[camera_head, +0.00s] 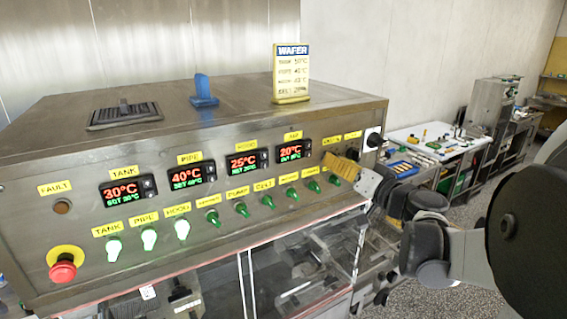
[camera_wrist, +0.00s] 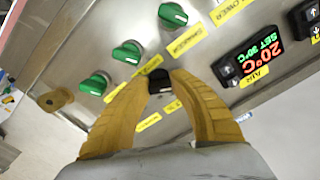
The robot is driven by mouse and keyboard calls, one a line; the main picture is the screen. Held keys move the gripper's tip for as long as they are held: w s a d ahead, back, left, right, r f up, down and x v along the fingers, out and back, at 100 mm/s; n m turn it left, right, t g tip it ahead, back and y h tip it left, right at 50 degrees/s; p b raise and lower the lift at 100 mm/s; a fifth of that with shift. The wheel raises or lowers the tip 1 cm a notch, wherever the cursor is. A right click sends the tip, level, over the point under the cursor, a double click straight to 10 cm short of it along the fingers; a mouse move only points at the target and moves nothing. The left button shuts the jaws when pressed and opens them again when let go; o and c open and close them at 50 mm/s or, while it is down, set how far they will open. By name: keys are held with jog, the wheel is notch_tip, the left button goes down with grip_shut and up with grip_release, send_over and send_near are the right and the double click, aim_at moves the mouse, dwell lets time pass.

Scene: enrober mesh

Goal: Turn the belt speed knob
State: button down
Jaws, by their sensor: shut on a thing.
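A small black knob (camera_wrist: 159,84) on the steel control panel (camera_head: 80,217) sits between my fingertips in the wrist view. Its label cannot be read clearly, so I cannot confirm that it is the belt speed knob. My gripper (camera_head: 336,163) has yellow fingers and is at the right end of the panel. In the wrist view, my gripper (camera_wrist: 160,77) is shut on the black knob, one finger on each side. The fingers hide the knob in the head view.
Several green switches (camera_head: 240,209) line the panel, some close to my fingers in the wrist view. Lit temperature displays (camera_head: 247,162) sit above them. A red emergency button (camera_head: 62,271) is at lower left. A WAFER sign (camera_head: 291,72) stands on top. A cluttered workbench (camera_head: 437,147) is behind, right.

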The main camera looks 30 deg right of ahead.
jog(key=shift+m+b, duration=0.5)
jog(key=shift+m, duration=1.6)
jog(key=c, duration=1.1)
grip_release()
jog(key=shift+c, duration=0.2)
jog(key=shift+s, duration=0.1)
jog(key=s, duration=1.2)
jog(key=shift+w+d, duration=0.1)
